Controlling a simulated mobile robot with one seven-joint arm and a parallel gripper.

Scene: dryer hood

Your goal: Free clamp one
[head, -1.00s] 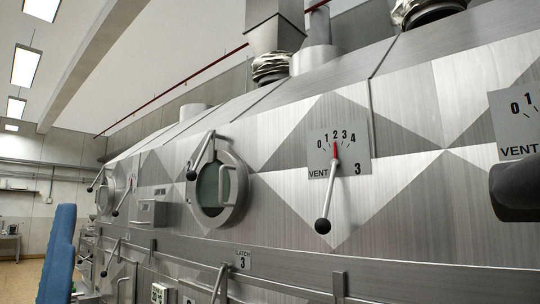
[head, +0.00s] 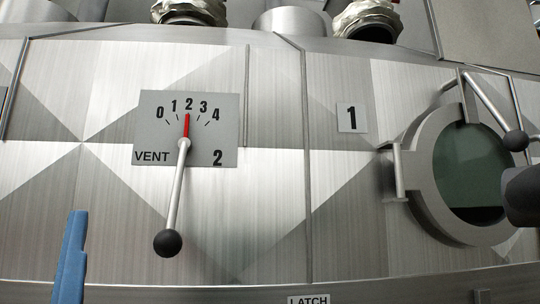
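A plate with the number 1 (head: 352,118) is fixed to the brushed metal hood, left of a round porthole (head: 462,170) with a thick metal ring and greenish glass. A lever (head: 487,100) slants from the ring's upper edge down to the right and ends in a black ball (head: 516,140). This looks like clamp one; whether it is fastened cannot be told. A bracket with a bar (head: 397,170) sits on the ring's left side. A dark rounded part at the right edge covers some of the ring.
Left of the porthole is the vent 2 dial plate (head: 220,125), red pointer near 2, with a black-balled lever (head: 175,205) hanging down. A latch label (head: 309,299) shows at the bottom edge. Metal ducts (head: 368,20) rise above the hood.

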